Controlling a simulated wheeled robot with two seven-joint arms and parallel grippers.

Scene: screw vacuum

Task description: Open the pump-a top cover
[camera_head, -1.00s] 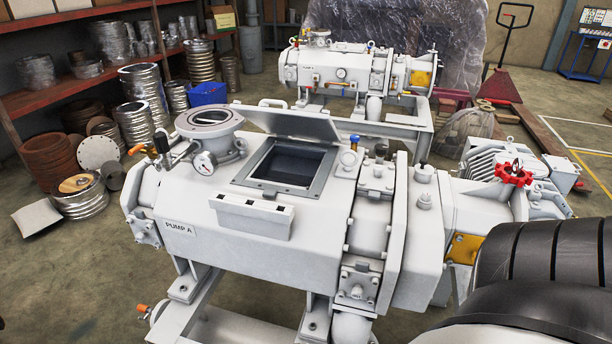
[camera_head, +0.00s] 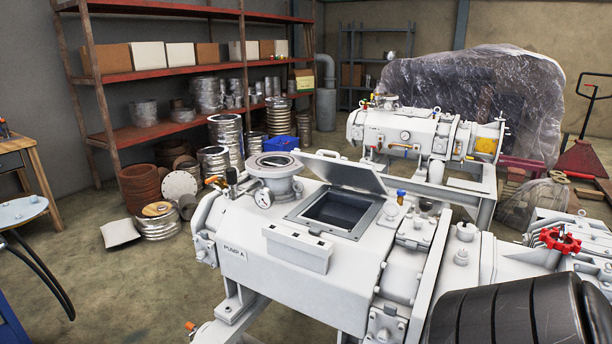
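Pump A (camera_head: 255,255) is the large white machine in the middle, with its name on the front left. Its top cover (camera_head: 343,171) is a flat white lid with a handle on it. The cover stands tilted up on the far side of a square framed opening (camera_head: 337,213), and the dark inside of the opening shows. No gripper touches the cover. Neither gripper is in view.
A round flange (camera_head: 274,161) and gauge (camera_head: 264,198) rise left of the opening. A red valve wheel (camera_head: 560,240) is at the right. A second pump (camera_head: 405,132) stands behind. Shelves (camera_head: 190,70) with metal parts line the back left. A round-topped table (camera_head: 22,211) is at the left edge.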

